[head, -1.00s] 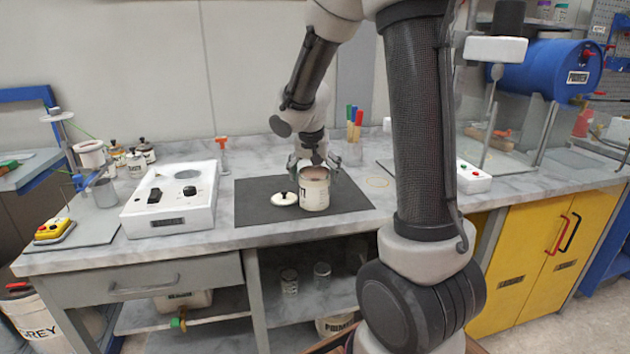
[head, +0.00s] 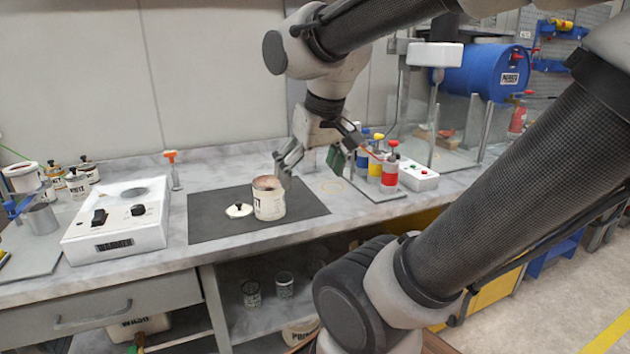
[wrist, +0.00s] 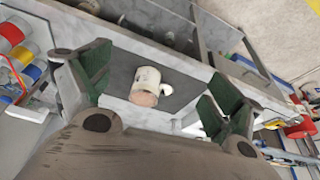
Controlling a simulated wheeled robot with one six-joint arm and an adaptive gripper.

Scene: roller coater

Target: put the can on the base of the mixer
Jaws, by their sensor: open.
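The can (head: 269,203) is white, open-topped and upright on a dark mat (head: 215,222), with brownish-pink contents. Its lid (head: 239,210) lies flat to its left. In the wrist view the can (wrist: 145,84) shows beyond and between the spread green pads. A machine with a white head (head: 434,55) on a post stands at the back right; it may be the mixer. Its base is partly hidden.
A white warmer box (head: 120,220) stands left of the mat. Several coloured bottles (head: 389,172) stand on a plate to the right, beside a button box (head: 418,176). A blue drum (head: 482,72) is behind. Bare worktop lies between mat and plate.

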